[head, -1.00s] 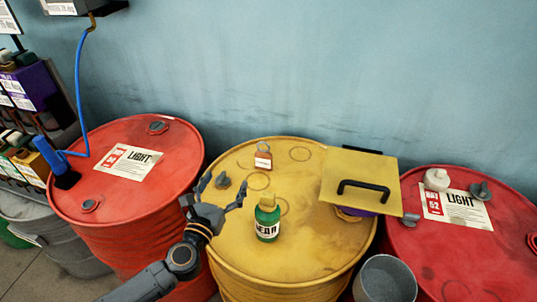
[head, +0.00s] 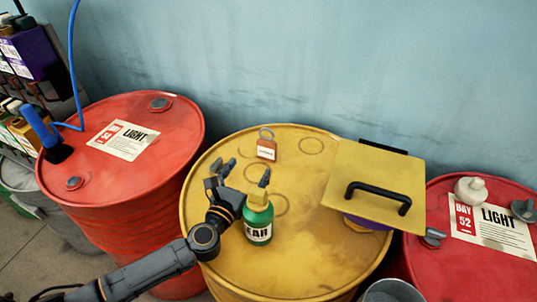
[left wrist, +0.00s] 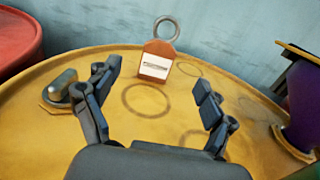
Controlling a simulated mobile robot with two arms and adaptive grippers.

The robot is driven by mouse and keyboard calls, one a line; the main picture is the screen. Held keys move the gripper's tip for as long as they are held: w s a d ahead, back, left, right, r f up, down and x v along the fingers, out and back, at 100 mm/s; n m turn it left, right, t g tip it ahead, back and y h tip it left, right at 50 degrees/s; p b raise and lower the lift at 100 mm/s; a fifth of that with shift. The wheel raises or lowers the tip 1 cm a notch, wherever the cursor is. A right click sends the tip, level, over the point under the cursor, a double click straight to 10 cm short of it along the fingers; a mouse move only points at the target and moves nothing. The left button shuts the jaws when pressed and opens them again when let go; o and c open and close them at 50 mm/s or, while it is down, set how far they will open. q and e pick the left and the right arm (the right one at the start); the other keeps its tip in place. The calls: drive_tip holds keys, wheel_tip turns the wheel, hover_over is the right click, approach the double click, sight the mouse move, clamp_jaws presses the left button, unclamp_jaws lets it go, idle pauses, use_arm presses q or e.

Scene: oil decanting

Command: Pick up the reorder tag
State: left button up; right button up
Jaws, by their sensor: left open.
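The reorder tag (head: 266,147) is a small brown tag with a white label and a metal ring on top. It stands upright on the yellow drum (head: 235,148), toward the back. It also shows in the left wrist view (left wrist: 155,66), ahead of the fingers and between them. My left gripper (head: 243,175) is open and empty over the drum's left part, nearer the front than the tag and apart from it. In the left wrist view my gripper (left wrist: 157,90) has its two fingers spread wide. My right gripper is not in view.
A green bottle (head: 258,226) stands right beside my left gripper. A yellow plate with a black handle (head: 375,188) sits at the drum's right, over something purple. A bung (left wrist: 62,88) lies left of the fingers. Red drums (head: 125,185) stand either side; a blue wall is behind.

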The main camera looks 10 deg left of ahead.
sight(265, 148)
use_arm(q)
wheel_tip(265, 148, down, 2)
drive_tip(key=shift+b, duration=0.55)
drive_tip(key=shift+w, duration=0.35)
drive_tip(key=w, duration=0.3)
drive_tip(key=w+d+p, duration=0.1)
drive_tip(key=w, duration=0.2)
drive_tip(key=shift+d, duration=0.15)
drive_tip(key=shift+w+d+r, duration=0.15)
drive_tip(key=shift+w+r, duration=0.05)
drive_tip(key=shift+w, duration=0.35)
drive_tip(key=w, duration=0.2)
drive_tip(key=w+d, duration=0.1)
drive_tip(key=w, duration=0.1)
drive_tip(key=shift+f, duration=0.15)
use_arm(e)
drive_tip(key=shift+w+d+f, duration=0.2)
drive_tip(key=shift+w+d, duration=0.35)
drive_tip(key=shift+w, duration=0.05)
use_arm(q)
drive_tip(key=c, duration=1.2)
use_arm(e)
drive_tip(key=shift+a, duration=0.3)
